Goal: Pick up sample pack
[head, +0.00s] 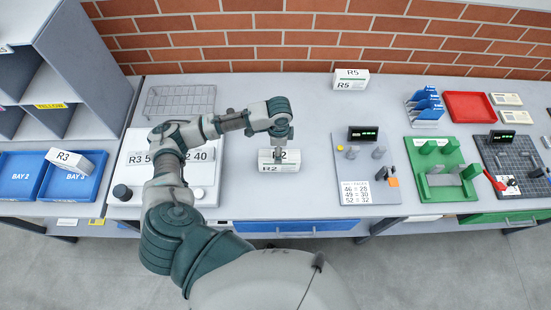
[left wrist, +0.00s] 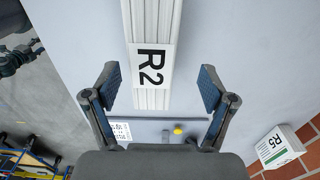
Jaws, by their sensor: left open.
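A white pack labelled R2 (head: 268,168) lies on the grey bench in front of me. It also shows in the left wrist view (left wrist: 152,25), with its R2 label facing the camera. My left gripper (head: 285,147) is above this pack, pointing down, and partly hides its top in the head view. In the left wrist view the two fingers of my left gripper (left wrist: 159,85) are spread wide, one on each side of the pack's line, with clear gaps. Nothing is held. My right gripper is out of view.
A pack labelled R5 (head: 350,79) stands near the brick wall, and one labelled R3 (head: 69,161) leans on the blue trays at left. A wire rack (head: 180,101) is behind my arm. A grey board with pegs (head: 365,185) and a green fixture (head: 440,170) stand to the right.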

